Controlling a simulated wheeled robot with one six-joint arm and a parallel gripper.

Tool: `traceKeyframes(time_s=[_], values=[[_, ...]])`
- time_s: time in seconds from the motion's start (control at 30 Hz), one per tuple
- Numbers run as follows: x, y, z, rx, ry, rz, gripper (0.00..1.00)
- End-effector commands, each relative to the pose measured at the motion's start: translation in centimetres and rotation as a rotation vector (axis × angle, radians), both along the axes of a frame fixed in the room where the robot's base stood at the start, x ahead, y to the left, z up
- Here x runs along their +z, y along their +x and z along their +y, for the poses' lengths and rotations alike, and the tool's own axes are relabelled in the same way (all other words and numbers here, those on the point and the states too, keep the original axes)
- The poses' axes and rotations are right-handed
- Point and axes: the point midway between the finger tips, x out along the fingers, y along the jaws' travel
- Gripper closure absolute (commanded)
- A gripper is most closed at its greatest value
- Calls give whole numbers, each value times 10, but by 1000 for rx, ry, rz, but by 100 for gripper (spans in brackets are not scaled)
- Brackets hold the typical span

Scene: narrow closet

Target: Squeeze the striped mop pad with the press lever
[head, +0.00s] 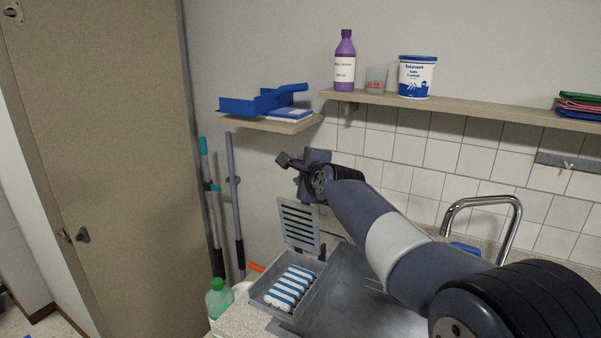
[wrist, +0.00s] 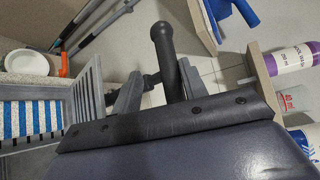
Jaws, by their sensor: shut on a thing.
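The striped mop pad (head: 288,288), blue and white, lies in a grey tray-like press (head: 318,282) beside the sink. It also shows at the left of the wrist view (wrist: 28,118). The slotted grey press plate (head: 298,224) stands raised, nearly upright, at the back of the tray, clear of the pad. The dark press lever (wrist: 166,55) has a rounded end and rises between my fingers in the wrist view. My gripper (head: 303,166), above the plate, is shut on this lever. In the head view the gripper hides much of the lever.
A low shelf (head: 290,127) with a blue dustpan (head: 262,101) is close behind my gripper. A higher shelf (head: 470,109) holds a purple bottle (head: 344,62), a glass and a white tub (head: 417,76). A green bottle (head: 218,298) stands left of the tray. A tap (head: 483,202) is right.

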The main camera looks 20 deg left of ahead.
Motion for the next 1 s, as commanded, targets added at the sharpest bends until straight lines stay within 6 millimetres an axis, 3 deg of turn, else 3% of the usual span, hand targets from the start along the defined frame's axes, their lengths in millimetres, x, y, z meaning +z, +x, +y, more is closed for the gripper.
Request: traceKeyframes(time_s=[0.03,0.23,0.27,0.67,1.0], values=[[4,12,-8,-22,7,-25,100],[5,12,-8,-23,6,-27,100],[5,12,-8,-23,5,-27,59],[6,9,-10,-21,5,-28,59],[18,-30,-37,-16,6,-29,59]])
